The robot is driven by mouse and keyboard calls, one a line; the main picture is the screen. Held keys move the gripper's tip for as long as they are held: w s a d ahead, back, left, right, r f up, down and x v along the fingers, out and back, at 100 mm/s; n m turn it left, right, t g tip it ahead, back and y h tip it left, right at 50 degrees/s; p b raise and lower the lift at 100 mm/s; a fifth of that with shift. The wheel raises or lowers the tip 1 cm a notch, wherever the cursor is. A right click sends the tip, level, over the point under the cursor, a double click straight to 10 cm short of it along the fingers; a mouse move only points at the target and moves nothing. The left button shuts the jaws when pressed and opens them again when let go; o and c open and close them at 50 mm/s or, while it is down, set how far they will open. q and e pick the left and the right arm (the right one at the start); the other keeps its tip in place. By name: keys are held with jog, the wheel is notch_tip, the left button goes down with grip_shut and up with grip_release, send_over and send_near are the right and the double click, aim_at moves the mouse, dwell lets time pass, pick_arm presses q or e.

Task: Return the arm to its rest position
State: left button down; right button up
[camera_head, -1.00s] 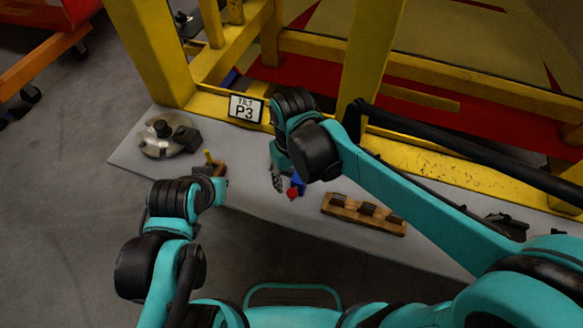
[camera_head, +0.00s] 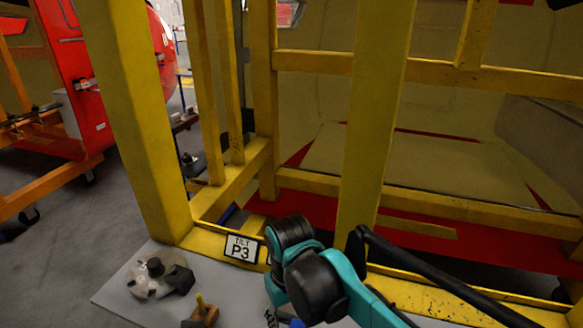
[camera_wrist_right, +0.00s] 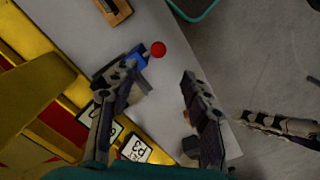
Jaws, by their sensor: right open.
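My right arm's teal and black wrist (camera_head: 310,282) hangs over the grey table in the head view; its fingers are mostly cut off at the bottom edge. In the right wrist view my right gripper (camera_wrist_right: 160,82) is open, with nothing between its fingers. A blue piece (camera_wrist_right: 139,56) and a round red piece (camera_wrist_right: 158,48) lie just beyond the fingertip on the left; whether that fingertip touches the blue piece I cannot tell. A grey jointed part (camera_wrist_right: 282,127) at the right edge may be my left gripper, but its jaws are unclear.
The grey table (camera_head: 115,290) holds a round metal part (camera_head: 150,278) and a small wooden block with a yellow peg (camera_head: 200,312). A yellow frame (camera_head: 365,120) with a P3 sign (camera_head: 241,249) stands close behind. A wooden holder (camera_wrist_right: 113,10) lies on the table.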

jog(key=s+d+f+m+t+b, duration=0.1)
jog(key=d+f+m+t+b, duration=0.1)
jog(key=d, duration=0.7)
jog(key=s+d+f+m+t+b, duration=0.2)
jog(key=d+f+t, duration=0.3)
jog(key=d, duration=0.4)
jog(key=shift+d+f+m+b, duration=0.3)
jog(key=shift+f+m+b, duration=0.45)
jog(key=shift+f, duration=0.15)
jog(key=shift+w, duration=0.1)
